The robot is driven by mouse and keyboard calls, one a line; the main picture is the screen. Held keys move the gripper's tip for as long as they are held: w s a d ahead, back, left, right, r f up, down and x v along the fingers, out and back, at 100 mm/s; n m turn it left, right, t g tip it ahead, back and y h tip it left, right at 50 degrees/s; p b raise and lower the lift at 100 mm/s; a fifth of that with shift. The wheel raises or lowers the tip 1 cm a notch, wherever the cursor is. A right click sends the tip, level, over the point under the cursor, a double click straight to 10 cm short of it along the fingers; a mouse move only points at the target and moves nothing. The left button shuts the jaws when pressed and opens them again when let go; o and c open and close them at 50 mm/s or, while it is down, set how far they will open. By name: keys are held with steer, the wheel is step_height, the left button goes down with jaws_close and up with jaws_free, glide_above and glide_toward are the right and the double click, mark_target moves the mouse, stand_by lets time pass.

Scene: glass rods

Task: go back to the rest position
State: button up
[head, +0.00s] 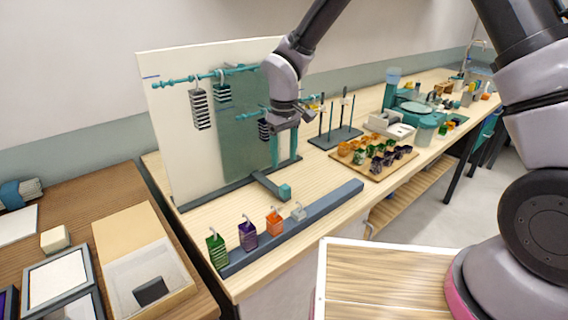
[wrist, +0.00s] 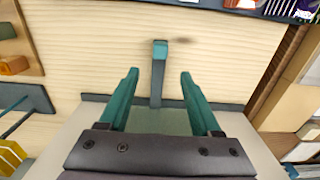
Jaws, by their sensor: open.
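My gripper (head: 290,118) hangs in front of the upright white and green board, near the lower teal rod (head: 245,112). In the wrist view my gripper (wrist: 159,74) shows two teal fingers spread apart, with nothing held between them. A dark bar with a teal end block (wrist: 160,50) lies beyond the fingertips; the same teal end block (head: 285,191) rests on the bench in the head view. Another dark striped piece (head: 264,130) hangs close beside my gripper.
A blue-grey strip (head: 320,212) lies along the bench front, by green (head: 216,252), purple (head: 247,235) and orange (head: 274,223) hooked pieces. A tray (head: 385,172) of coloured pieces and a stand with upright rods (head: 335,138) stand to the right.

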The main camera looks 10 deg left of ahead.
steer(key=w+d+r+m+t, duration=0.25)
steer(key=d+r+m, duration=0.45)
steer(key=d+r, duration=1.4)
steer(key=s+d+r+m+t+y, duration=0.1)
steer(key=s+d+r+m+t, duration=0.1)
steer(key=s+d+r, duration=0.3)
steer(key=s+d+r+m+t+y, duration=0.1)
steer(key=s+d+r+m, duration=0.3)
steer(key=s+d, duration=0.5)
steer(key=shift+s+d+r+m+t, duration=0.25)
steer(key=shift+r+m+t, duration=0.2)
steer(key=shift+t, duration=0.4)
steer(key=shift+w, duration=0.1)
